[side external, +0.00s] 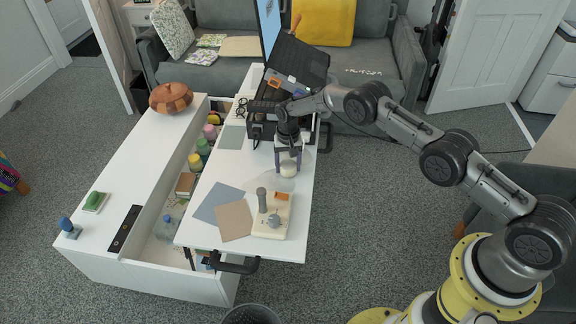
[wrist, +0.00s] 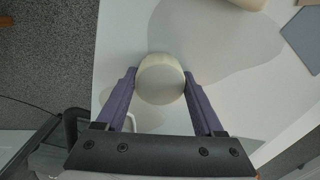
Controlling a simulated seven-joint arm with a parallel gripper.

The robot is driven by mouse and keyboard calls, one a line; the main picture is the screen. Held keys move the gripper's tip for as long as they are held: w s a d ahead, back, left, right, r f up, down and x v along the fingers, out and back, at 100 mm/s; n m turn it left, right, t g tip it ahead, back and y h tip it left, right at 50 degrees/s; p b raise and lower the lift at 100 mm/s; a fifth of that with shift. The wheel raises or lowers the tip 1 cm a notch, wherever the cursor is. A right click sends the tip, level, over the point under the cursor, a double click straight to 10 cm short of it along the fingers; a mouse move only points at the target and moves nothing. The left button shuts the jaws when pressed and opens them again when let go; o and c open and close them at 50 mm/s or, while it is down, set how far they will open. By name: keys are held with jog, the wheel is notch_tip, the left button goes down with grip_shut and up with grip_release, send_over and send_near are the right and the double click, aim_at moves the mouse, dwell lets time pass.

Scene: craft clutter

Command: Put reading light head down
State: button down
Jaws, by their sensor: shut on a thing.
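The reading light head appears to be the small cream round piece (side external: 289,171) at the white tabletop's right side. In the wrist view the cream piece (wrist: 160,78) sits between my fingertips, its round face toward the camera. My gripper (side external: 289,160) points down, with its purple fingers shut on opposite sides of it. The white tabletop (side external: 297,205) is below it, and a soft shadow spreads around it. I cannot tell whether its underside touches the surface.
A cream base with a grey stick (side external: 272,222), a blue-grey sheet (side external: 219,202) and a brown sheet (side external: 234,221) lie toward the near end. A dark tilted panel (side external: 298,62) stands behind my gripper. Clear tabletop lies around the held piece. An open compartment with bottles is left.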

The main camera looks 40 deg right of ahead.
jog(key=shift+f, duration=0.25)
grip_release()
jog(key=shift+r, duration=0.1)
notch_tip(320, 180, up, 13)
notch_tip(320, 180, up, 16)
jog(key=n+t, duration=0.1)
send_over(288, 164)
jog(key=s, duration=0.5)
jog(key=s+d+r+n+t, duration=0.2)
jog(key=s+r, duration=1)
jog(key=s+r+n+t, duration=0.1)
jog(key=s+r, duration=0.1)
jog(key=s, duration=0.5)
jog(key=s+r, duration=0.3)
jog(key=s, duration=0.4)
jog(key=s+d+f+n+t, duration=0.1)
jog(key=s+f, duration=0.3)
jog(key=s, duration=1)
jog(key=shift+s+d+n+t, duration=0.2)
jog(key=shift+n+t, duration=0.1)
jog(key=shift+n, duration=0.3)
